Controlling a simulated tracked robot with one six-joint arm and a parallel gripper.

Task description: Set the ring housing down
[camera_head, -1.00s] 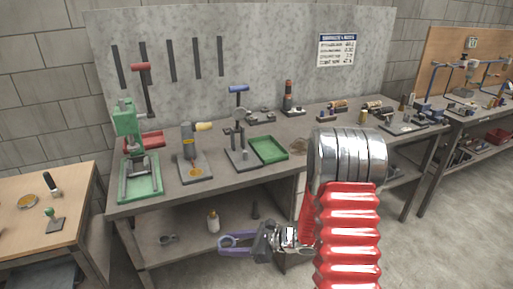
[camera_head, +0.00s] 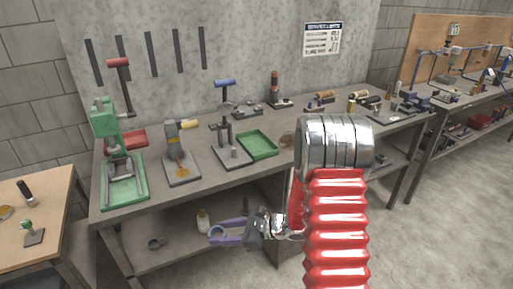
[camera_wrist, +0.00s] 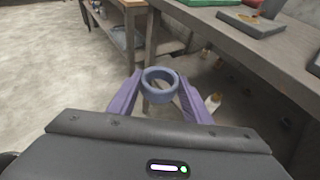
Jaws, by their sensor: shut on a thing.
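The ring housing, a short blue-grey ring, sits between the fingertips of my gripper in the wrist view (camera_wrist: 160,96). My gripper (camera_wrist: 158,84) has two purple fingers, shut on the ring from both sides. The ring's opening faces up towards the wrist camera. In the head view my gripper (camera_head: 218,232) is held out to the left, in front of the workbench (camera_head: 180,212) and below its top. The ring is small there and hard to tell from the purple fingers. Nothing is seen touching the ring from below.
The bench top carries a green press (camera_head: 108,130), a grey fixture with a yellow handle (camera_head: 181,155), a blue-handled press (camera_head: 228,125) and a green tray (camera_head: 258,145). The lower shelf holds a bottle (camera_head: 203,220) and small parts. A wooden table (camera_head: 50,235) stands left.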

